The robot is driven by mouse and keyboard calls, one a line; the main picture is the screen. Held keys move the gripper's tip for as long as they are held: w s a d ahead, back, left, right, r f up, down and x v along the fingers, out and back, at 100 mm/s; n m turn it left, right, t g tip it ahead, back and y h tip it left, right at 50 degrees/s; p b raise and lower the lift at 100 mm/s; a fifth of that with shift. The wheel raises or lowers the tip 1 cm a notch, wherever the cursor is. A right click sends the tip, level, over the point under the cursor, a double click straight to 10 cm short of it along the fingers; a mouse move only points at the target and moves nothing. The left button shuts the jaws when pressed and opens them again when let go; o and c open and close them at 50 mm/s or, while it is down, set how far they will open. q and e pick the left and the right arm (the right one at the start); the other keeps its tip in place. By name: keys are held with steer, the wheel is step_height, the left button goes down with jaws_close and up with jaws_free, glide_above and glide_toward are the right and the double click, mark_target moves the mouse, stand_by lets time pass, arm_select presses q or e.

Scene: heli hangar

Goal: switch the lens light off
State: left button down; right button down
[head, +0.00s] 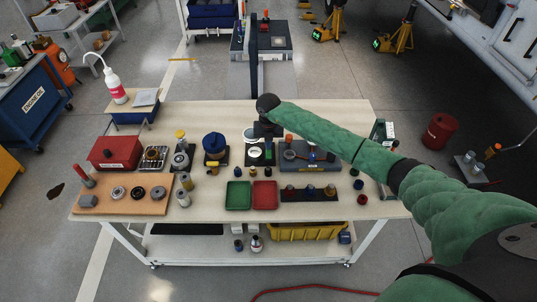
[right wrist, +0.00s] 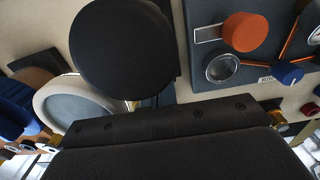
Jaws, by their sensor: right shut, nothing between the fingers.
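A round lens with a white rim and grey face (right wrist: 82,103) shows at the left of the right wrist view, partly covered by a black disc (right wrist: 122,48). I cannot tell what this disc belongs to. In the head view, a small pale round thing (head: 249,134), likely the lens, sits at the middle of the workbench (head: 330,112), just left of my right gripper (head: 266,131). The right gripper is shut and empty, pointing down over the bench. Its fingertips are hard to make out. I see no clear switch or glow. My left gripper is not in view.
Right of the gripper is a grey panel (head: 300,154) with an orange knob (right wrist: 245,32) and a blue knob (right wrist: 287,73). Green (head: 238,196) and red (head: 264,195) trays lie in front. A red box (head: 115,153) stands at the left. The bench's back strip is mostly bare.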

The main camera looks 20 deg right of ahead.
steer(key=shift+f+b, duration=0.4)
steer(key=shift+f, duration=0.15)
steer(key=shift+r, duration=0.1)
stand_by(0.3)
step_height(320, 180, up, 7)
steer(key=p, duration=0.2)
steer(key=shift+p, duration=0.35)
stand_by(0.3)
stand_by(0.4)
